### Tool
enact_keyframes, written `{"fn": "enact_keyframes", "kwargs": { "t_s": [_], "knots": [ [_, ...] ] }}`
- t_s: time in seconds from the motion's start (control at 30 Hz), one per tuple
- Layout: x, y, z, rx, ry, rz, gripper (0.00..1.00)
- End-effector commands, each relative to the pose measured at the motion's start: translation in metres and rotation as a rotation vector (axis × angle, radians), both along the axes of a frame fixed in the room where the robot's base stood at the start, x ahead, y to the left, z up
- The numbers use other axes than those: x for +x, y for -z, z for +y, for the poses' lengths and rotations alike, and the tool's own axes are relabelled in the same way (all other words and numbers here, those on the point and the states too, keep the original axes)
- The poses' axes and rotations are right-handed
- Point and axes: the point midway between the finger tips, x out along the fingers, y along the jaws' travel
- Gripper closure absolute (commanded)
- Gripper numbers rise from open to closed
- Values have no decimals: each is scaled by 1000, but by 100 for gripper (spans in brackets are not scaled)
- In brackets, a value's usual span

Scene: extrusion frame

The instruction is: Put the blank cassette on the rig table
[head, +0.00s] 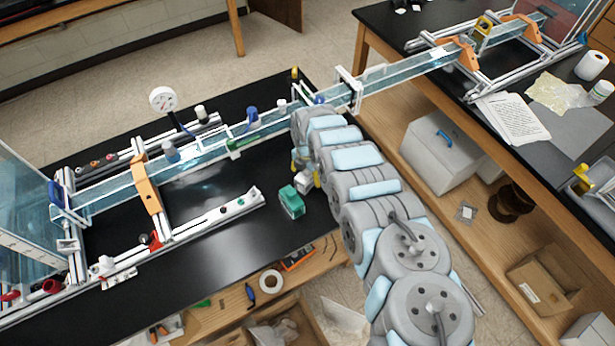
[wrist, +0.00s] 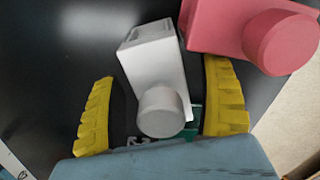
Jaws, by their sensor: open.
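A white block with a round knob (wrist: 160,110), which I take for the blank cassette, stands between the yellow fingers of my gripper (wrist: 158,78) in the wrist view. My gripper is open around it, with a gap at the left finger and a narrower one at the right. In the head view the white block (head: 306,184) shows partly below my gripper (head: 304,170). It stands on the black rig table (head: 240,238), near its right end. No label is readable.
A red block with a knob (wrist: 225,28) is close beside the white one. A green block (head: 291,203) stands just left of it. The rail with a white scale strip (head: 215,215) lies further left. Bare tabletop lies between rail and front edge.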

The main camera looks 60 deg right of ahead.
Motion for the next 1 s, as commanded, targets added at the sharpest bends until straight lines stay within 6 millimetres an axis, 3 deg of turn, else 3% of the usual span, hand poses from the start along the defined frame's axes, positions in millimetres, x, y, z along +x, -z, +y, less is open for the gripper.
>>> {"fn": "enact_keyframes", "kwargs": {
  "t_s": [0.33, 0.7, 0.93, 0.97, 1.0],
  "knots": [
    [0, 21, 1, 2, 0, 0, 22],
    [-1, 22, 1, 1, 0, 2, 23],
    [-1, 22, 1, 1, 0, 1, 89],
    [-1, 22, 1, 1, 0, 1, 95],
    [-1, 22, 0, 0, 0, 1, 96]
  ]
}}
